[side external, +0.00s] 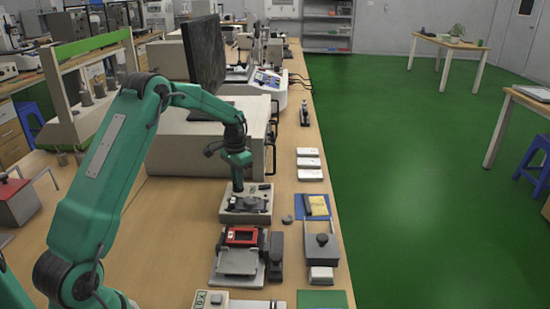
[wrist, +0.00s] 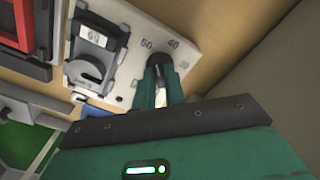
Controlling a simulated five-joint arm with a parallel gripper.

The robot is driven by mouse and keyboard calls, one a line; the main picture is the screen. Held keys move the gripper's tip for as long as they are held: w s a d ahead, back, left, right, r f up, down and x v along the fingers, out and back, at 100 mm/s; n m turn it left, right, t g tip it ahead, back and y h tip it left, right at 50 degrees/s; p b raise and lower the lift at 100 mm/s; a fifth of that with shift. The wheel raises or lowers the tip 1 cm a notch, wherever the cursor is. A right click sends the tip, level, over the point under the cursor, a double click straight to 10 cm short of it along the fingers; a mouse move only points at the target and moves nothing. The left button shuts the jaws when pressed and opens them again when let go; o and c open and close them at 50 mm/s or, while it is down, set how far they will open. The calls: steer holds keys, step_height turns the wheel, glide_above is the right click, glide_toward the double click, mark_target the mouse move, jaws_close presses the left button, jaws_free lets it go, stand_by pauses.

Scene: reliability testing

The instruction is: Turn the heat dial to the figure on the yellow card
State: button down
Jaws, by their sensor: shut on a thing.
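The beige control box (side external: 262,212) stands on the bench near its right edge. Its pale panel also shows in the wrist view (wrist: 202,30), with the figures 50, 40 and 30 around the dial. My gripper (side external: 238,189) points down over the box. In the wrist view my gripper (wrist: 160,76) has its teal fingers closed on the dark heat dial (wrist: 158,59). The fingers cover much of the dial, and I cannot tell which figure it points to. The yellow card (side external: 319,205) lies on a blue mat right of the box; its figure is too small to read.
A fixture with a red frame (side external: 242,236) sits in front of the box. A grey weight-like block (side external: 321,246) stands to its right. White boxes (side external: 309,163) line the bench edge behind the card. A large grey cabinet (side external: 205,140) stands behind my gripper.

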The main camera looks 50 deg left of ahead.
steer(key=shift+n, duration=1.7)
steer(key=c, duration=1.6)
jaws_free()
steer(key=shift+r, duration=0.1)
steer(key=shift+r, duration=2.2)
